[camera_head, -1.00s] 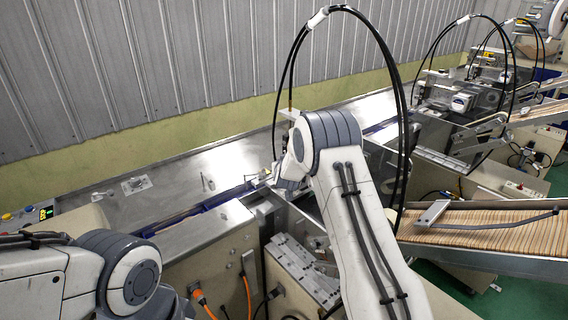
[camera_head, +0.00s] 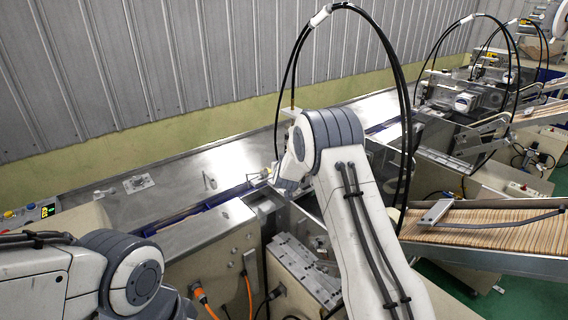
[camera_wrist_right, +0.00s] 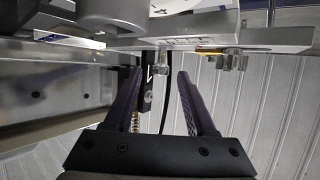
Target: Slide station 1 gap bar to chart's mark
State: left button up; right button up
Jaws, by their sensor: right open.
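My right gripper (camera_wrist_right: 158,74) is open in the right wrist view, its two dark fingers pointing at the machine. A narrow black upright piece (camera_wrist_right: 148,90) with a white mark and a small screw shows between the fingers, nearer the left one; I cannot tell whether this is the gap bar. A metal plate (camera_wrist_right: 270,40) with small metal knobs (camera_wrist_right: 236,60) crosses above the fingertips. In the head view my right arm covers part of the nearest station (camera_head: 265,205), and its gripper is hidden. My left gripper is out of view. I cannot identify the chart.
A conveyor of wooden sticks (camera_head: 480,228) runs at the right. A long steel table (camera_head: 160,190) with a blue channel (camera_head: 215,200) stretches along the wall. Black cable loops (camera_head: 400,80) arch beside my right arm. A control panel (camera_head: 30,214) stands at left.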

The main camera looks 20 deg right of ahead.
jog(key=shift+s+a+r, duration=0.15)
jog(key=shift+s+r, duration=0.05)
jog(key=shift+s, duration=0.3)
jog(key=b+v, duration=0.3)
jog(key=v, duration=0.6)
jog(key=shift+s+r, duration=0.1)
